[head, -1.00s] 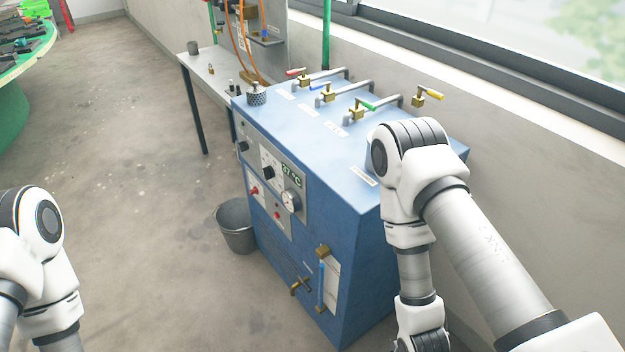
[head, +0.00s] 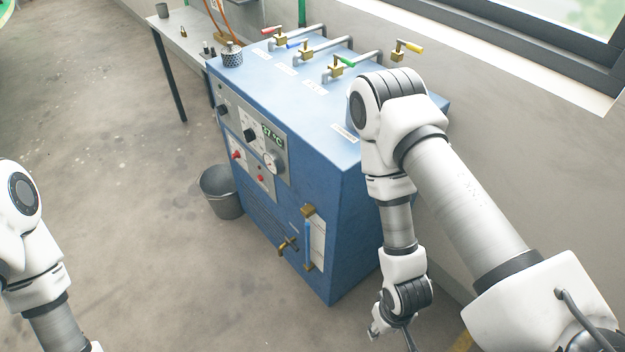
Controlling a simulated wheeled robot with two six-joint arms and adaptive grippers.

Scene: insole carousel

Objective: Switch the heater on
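The heater is a blue cabinet (head: 345,215) standing by the wall. Its front carries a control panel (head: 262,122) with black knobs, a small green-lit display (head: 272,136), a round gauge (head: 273,161), a red switch (head: 237,154) and a red lamp or button (head: 261,178). The display text is too small to read surely. My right arm hangs in front of the cabinet's right side.
Coloured-handle valves and pipes (head: 335,68) stand on the cabinet top. A grey bucket (head: 222,192) is on the floor at its left. A brass tap (head: 287,246) and a sight tube (head: 307,243) stick out low on the front. The floor before it is clear.

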